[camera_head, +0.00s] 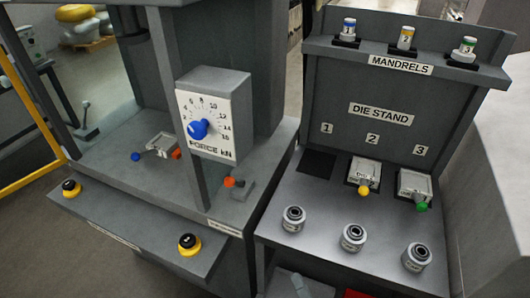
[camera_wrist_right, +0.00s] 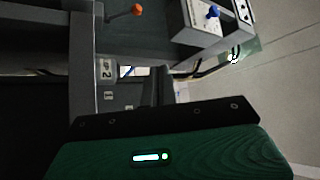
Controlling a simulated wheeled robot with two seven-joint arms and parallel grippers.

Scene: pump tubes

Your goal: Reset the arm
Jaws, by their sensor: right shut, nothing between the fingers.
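My right gripper (camera_wrist_right: 160,78) shows in the right wrist view, its dark fingers closed together with nothing between them. Its green body fills the bottom of that view. It is apart from the die stand (camera_head: 350,235) and the press. At the bottom edge of the head view a small dark part is cut off, and I cannot tell if it is my gripper. My left gripper is not in view. In the press, a die with a blue knob (camera_head: 160,146) lies on the bed. A yellow-knobbed die (camera_head: 364,173) and a green-knobbed die (camera_head: 414,187) sit at slots 2 and 3.
Slot 1 (camera_head: 317,164) is empty. Three metal cylinders stand along the stand's front, one in the middle (camera_head: 353,237). Three mandrels, one yellow-marked (camera_head: 406,38), stand on the upper shelf. The force dial box (camera_head: 214,113) and yellow-based buttons (camera_head: 190,244) jut from the press.

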